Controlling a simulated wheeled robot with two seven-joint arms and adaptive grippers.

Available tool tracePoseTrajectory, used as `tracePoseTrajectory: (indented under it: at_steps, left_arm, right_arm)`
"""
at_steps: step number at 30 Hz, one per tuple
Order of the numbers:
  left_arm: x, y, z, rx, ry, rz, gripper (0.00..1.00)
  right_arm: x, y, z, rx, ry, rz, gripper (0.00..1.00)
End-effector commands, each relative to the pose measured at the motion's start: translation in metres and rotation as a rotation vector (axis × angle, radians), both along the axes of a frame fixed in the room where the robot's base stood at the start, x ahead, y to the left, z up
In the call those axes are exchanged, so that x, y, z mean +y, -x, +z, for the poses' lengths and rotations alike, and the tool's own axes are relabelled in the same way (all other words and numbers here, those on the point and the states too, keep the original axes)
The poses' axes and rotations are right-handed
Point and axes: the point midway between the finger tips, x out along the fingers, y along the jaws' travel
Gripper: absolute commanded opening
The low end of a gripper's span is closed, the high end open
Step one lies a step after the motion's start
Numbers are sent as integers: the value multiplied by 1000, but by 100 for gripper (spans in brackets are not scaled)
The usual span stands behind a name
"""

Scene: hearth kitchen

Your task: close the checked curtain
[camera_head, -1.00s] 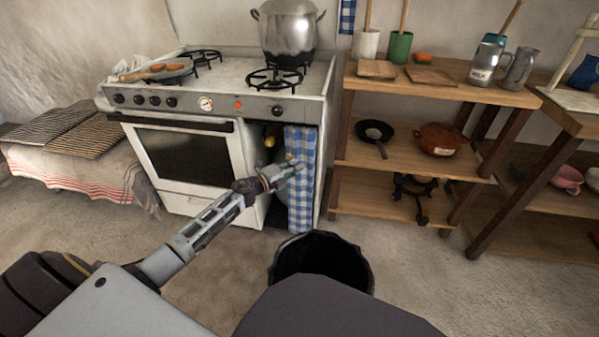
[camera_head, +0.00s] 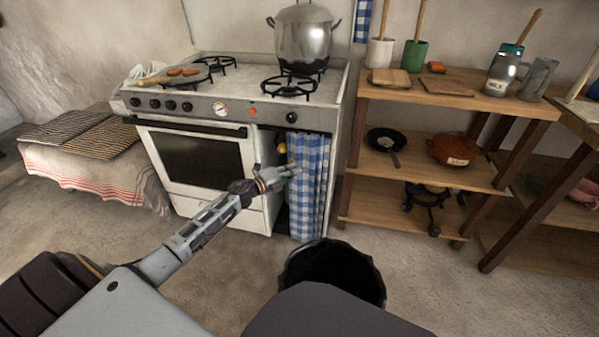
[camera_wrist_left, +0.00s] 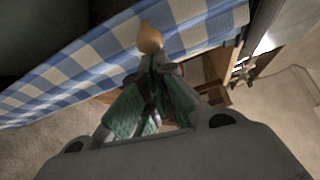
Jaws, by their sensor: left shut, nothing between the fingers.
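The blue-and-white checked curtain (camera_head: 311,190) hangs gathered at the right side of the opening beside the oven door. A dark gap shows to its left, with a yellow part (camera_head: 282,148) inside. My left gripper (camera_head: 295,169) is shut and empty, its tips in front of the curtain's left part. In the left wrist view the curtain (camera_wrist_left: 85,75) runs diagonally past the gripper (camera_wrist_left: 150,65). A pale wooden knob (camera_wrist_left: 150,37) shows just beyond the fingertips; whether they touch it I cannot tell. My right gripper is not in view.
The stove (camera_head: 190,170) stands left of the curtain, with a steel pot (camera_head: 304,38) on top. A wooden shelf (camera_head: 420,172) with pans stands to the right. A black bin (camera_head: 330,275) stands on the floor in front of the curtain.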

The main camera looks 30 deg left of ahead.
Motion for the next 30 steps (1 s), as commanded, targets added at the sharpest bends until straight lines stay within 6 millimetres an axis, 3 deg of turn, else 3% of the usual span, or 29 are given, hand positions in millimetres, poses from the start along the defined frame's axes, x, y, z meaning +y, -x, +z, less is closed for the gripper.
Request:
tracePoseTrajectory:
  at_steps: [9, 15, 30]
  left_arm:
    - [77, 19, -1, 1, -4, 4, 0]
    - [107, 27, 0, 0, -2, 3, 0]
    - [117, 29, 0, -1, -2, 6, 0]
  right_arm:
    - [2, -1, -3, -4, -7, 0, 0]
    - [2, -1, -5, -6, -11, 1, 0]
    - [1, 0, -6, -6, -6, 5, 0]
